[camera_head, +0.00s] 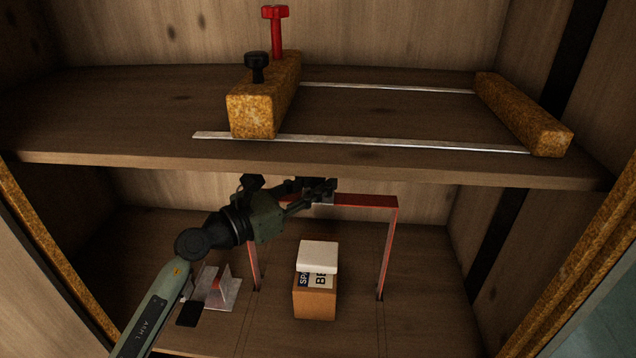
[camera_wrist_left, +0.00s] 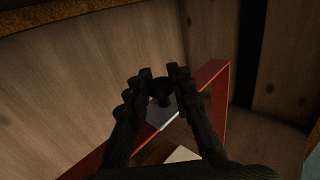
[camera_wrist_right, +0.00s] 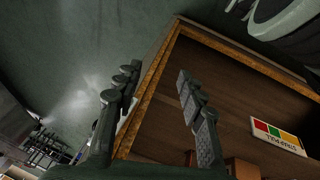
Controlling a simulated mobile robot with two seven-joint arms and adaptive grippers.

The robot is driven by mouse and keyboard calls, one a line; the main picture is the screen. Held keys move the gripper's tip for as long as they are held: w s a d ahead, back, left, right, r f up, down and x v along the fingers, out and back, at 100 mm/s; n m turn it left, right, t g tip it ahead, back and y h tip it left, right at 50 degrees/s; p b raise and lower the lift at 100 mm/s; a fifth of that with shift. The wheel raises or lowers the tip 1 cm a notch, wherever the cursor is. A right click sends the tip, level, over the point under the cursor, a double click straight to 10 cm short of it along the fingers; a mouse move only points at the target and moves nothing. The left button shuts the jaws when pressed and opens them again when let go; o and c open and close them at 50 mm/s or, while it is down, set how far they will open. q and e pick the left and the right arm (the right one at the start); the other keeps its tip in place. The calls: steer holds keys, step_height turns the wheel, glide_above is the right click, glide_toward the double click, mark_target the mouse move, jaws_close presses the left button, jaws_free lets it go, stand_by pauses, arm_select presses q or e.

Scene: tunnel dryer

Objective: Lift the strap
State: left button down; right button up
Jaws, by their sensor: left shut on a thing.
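A red band in the form of an upright arch, which I take to be the strap, stands on the lower shelf (camera_head: 389,245), spanning a small carton. It also shows in the left wrist view (camera_wrist_left: 216,95). A black knob (camera_wrist_left: 160,90) sits by a grey plate on its top bar. My left gripper (camera_head: 330,190) is at the top bar, under the upper shelf, with its fingers (camera_wrist_left: 162,80) shut on the knob. The exact contact is dark. My right gripper (camera_wrist_right: 153,85) is open and empty near the cabinet's edge, outside the head view.
The brown carton (camera_head: 314,304) carries a white block (camera_head: 317,256). A grey bracket (camera_head: 222,290) lies to its left. The upper shelf (camera_head: 150,110) is close above my left gripper and bears a cork block (camera_head: 252,112) with red and black knobs, metal rails and another cork bar (camera_head: 525,115).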

arm_select(q)
steer(key=shift+r, duration=0.1)
steer(key=c, duration=1.3)
jaws_free()
steer(key=v, duration=1.2)
